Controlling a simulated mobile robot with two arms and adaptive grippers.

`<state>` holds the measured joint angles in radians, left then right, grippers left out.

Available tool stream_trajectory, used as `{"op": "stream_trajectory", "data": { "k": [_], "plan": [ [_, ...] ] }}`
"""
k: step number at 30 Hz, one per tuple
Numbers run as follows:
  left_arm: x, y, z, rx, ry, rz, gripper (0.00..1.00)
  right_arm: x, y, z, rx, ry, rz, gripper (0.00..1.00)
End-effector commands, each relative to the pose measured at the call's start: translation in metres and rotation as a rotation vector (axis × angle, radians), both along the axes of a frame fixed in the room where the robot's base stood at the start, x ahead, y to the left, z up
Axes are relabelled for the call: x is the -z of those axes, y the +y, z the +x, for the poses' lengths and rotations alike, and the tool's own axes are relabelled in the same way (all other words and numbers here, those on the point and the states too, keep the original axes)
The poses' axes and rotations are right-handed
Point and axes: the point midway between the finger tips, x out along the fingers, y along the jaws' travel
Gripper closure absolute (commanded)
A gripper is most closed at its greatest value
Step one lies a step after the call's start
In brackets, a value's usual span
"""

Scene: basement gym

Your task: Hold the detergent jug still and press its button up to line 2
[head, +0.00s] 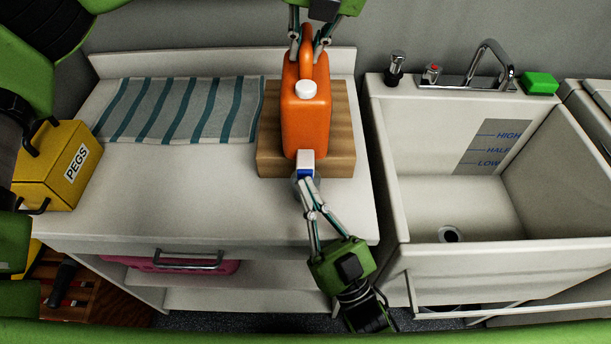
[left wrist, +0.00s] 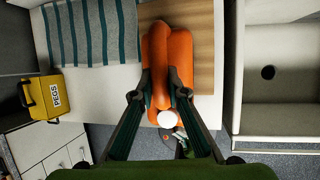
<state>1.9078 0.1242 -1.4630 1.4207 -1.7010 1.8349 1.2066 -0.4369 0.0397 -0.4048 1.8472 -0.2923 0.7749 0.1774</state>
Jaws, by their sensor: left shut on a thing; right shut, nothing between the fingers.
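The orange detergent jug (head: 306,112) lies on a wooden block (head: 342,130) on the white counter, its white cap (head: 306,89) facing up. At its near end is a white spout with a blue button (head: 306,174). My left gripper (head: 308,42) is shut on the jug's handle at the far end; the left wrist view shows its fingers on both sides of the orange handle (left wrist: 160,92). My right gripper (head: 308,190) is shut and empty, its fingertips at the blue button; whether they touch it I cannot tell. A cup under the spout is mostly hidden by the right fingers.
A striped towel (head: 180,110) lies left of the block. A yellow pegs box (head: 62,165) stands at the counter's left. A sink (head: 450,190) with a tap and a green sponge (head: 540,83) is at the right. The counter front is clear.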

Motion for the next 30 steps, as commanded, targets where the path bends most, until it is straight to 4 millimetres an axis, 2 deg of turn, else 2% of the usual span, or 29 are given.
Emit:
{"op": "stream_trajectory", "data": {
  "k": [1,9,23,30],
  "plan": [
    [-0.0010,-0.0006,-0.0008,0.001,0.000,-0.002,1.00,0.0021,-0.0027,0.0066,0.007,0.008,-0.002,1.00],
    [-0.0008,-0.0009,-0.0013,0.002,0.002,-0.002,1.00,0.0022,-0.0031,0.0090,0.008,0.009,0.000,1.00],
    [-0.0005,-0.0010,-0.0017,0.003,0.004,-0.002,1.00,0.0025,-0.0032,0.0087,0.008,0.010,0.001,1.00],
    [0.0000,-0.0008,-0.0016,0.003,0.004,-0.001,1.00,0.0082,-0.0036,0.0016,0.008,0.011,0.000,1.00]
  ]
}}
